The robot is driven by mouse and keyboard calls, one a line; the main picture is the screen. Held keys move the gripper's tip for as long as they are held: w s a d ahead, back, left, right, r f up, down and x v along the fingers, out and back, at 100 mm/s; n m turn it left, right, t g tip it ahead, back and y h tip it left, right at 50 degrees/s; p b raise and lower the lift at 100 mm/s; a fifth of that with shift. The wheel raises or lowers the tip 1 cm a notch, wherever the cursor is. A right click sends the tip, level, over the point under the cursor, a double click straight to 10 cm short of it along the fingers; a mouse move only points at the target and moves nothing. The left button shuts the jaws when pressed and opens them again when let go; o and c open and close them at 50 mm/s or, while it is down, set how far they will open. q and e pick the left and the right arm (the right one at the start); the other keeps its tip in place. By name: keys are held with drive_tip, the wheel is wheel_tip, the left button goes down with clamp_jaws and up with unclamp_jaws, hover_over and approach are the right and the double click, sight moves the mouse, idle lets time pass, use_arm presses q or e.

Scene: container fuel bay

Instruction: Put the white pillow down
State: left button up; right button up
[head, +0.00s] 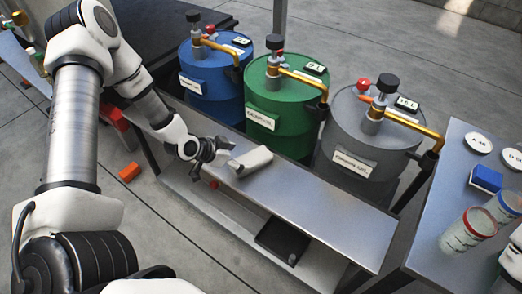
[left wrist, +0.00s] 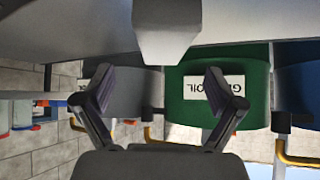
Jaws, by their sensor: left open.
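The white pillow (head: 250,161), a small pale block, lies on the grey metal bench (head: 325,211) in front of the green drum. In the left wrist view, the pillow (left wrist: 167,30) shows at the top centre, beyond my fingertips and not between them. My left gripper (head: 222,150) is just left of the pillow in the head view, close to its end. In the left wrist view, the left gripper (left wrist: 158,82) has its two fingers spread wide with nothing between them. My right gripper is not in view.
Blue (head: 211,85), green (head: 285,110) and grey (head: 366,145) drums with brass taps stand behind the bench. A black tray (head: 282,241) sits on the lower shelf. A table (head: 440,235) with jars and a blue box is at right. The bench is clear right of the pillow.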

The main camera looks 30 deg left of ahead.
sight(248, 159)
use_arm(q)
drive_tip(key=b+x, duration=0.1)
drive_tip(key=x, duration=0.1)
drive_tip(key=b+x, duration=0.1)
drive_tip(key=x, duration=0.3)
drive_tip(key=shift+w+a+f+b, duration=0.15)
drive_tip(key=shift+f+b, duration=0.25)
drive_tip(key=shift+f, duration=0.05)
drive_tip(key=shift+w, duration=0.15)
drive_tip(key=shift+r, duration=0.1)
drive_tip(key=shift+c, duration=0.4)
drive_tip(key=c, duration=1.3)
